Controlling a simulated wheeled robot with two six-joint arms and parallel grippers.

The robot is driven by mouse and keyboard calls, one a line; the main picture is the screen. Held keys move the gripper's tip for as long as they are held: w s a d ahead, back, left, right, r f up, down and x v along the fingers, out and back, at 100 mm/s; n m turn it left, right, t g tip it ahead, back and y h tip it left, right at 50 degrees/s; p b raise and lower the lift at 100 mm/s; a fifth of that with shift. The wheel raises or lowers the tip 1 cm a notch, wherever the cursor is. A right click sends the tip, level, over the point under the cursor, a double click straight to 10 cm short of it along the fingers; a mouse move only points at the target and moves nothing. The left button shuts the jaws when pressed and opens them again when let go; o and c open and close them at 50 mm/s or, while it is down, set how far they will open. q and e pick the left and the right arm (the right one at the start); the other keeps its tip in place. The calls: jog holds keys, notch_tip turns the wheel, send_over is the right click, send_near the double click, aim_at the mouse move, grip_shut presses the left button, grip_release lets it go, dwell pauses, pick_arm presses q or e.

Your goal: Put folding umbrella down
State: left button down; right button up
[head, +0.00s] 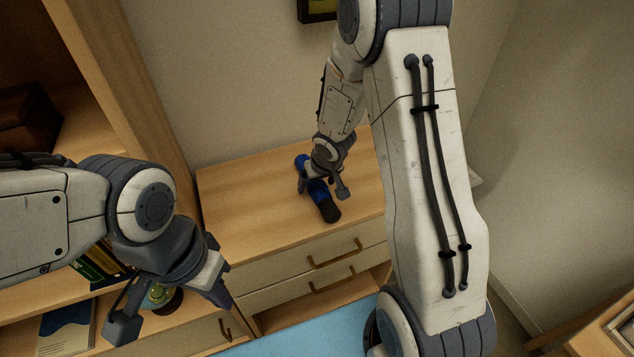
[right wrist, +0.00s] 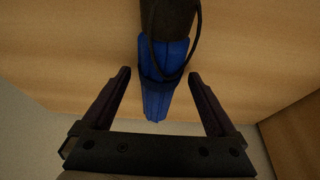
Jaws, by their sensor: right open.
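The folding umbrella (head: 327,206) is blue with a dark handle and lies on the wooden top of a dresser (head: 260,205). My right gripper (head: 322,187) is over it with its fingers apart, one on each side. In the right wrist view the umbrella (right wrist: 165,65) runs between the two open fingers (right wrist: 158,95) with clear gaps on both sides, and a dark strap loops over it. My left gripper (head: 165,310) is open and empty at the lower left, in front of the shelf.
A shelf unit on the left holds books (head: 100,268), a blue-covered booklet (head: 66,328) and a small round greenish object (head: 160,296). The dresser top around the umbrella is clear. A wall stands behind the dresser, and a picture frame (head: 317,10) hangs on it.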

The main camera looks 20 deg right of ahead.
jog(key=p+v, duration=0.7)
jog(key=v, duration=0.5)
jog(key=s+a+r+n+g, duration=0.1)
jog(key=s+a+r+n, duration=0.2)
jog(key=s+a+r, duration=0.5)
jog(key=s+a+r+n+g, duration=0.1)
jog(key=s+a, duration=0.3)
jog(key=s, duration=0.4)
jog(key=s+a+r+n+g+y, duration=0.1)
jog(key=s+a+r+n+g, duration=0.1)
jog(key=s, duration=0.6)
jog(key=shift+a+r+n, duration=0.6)
jog(key=shift+a+r, duration=0.25)
jog(key=shift+a, duration=0.05)
